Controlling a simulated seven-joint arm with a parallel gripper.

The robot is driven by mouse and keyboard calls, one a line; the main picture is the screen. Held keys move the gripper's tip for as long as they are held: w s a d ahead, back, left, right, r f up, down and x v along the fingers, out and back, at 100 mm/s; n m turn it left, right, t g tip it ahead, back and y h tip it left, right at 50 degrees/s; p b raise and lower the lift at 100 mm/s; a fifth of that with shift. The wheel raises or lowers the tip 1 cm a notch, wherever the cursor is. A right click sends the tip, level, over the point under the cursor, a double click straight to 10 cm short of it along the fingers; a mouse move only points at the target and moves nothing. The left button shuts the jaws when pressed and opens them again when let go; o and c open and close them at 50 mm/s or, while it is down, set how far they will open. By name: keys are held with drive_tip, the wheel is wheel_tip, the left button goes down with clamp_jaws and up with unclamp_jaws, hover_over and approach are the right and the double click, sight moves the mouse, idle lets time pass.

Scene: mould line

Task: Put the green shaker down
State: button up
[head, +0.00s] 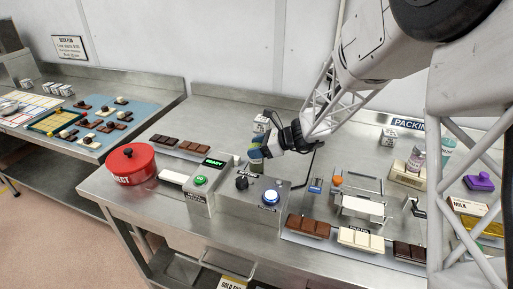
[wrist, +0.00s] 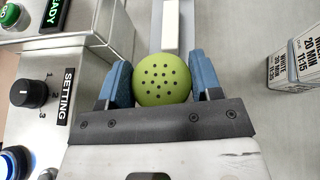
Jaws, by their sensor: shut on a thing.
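The green shaker (wrist: 163,79) sits between the two blue fingers of my gripper (wrist: 163,85) in the wrist view, its round, pierced top facing the camera. My gripper is shut on it. In the head view the shaker (head: 257,160) is partly hidden by my gripper (head: 266,148), behind the steel control box (head: 262,192). I cannot tell whether its base touches the bench.
The steel bench (head: 330,262) carries the box with a dial and blue button, and a READY unit (head: 200,190). A red pot (head: 131,164) stands left, chocolate bars (head: 181,144) behind. A white labelled block (wrist: 293,62) is right of my gripper in the wrist view.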

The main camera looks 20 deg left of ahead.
drive_tip(key=shift+f, duration=0.15)
drive_tip(key=o, duration=1)
drive_tip(key=shift+r, duration=0.2)
drive_tip(key=v, duration=1.2)
drive_tip(key=shift+d+f, duration=0.1)
drive_tip(key=shift+s, duration=0.1)
idle(0.3)
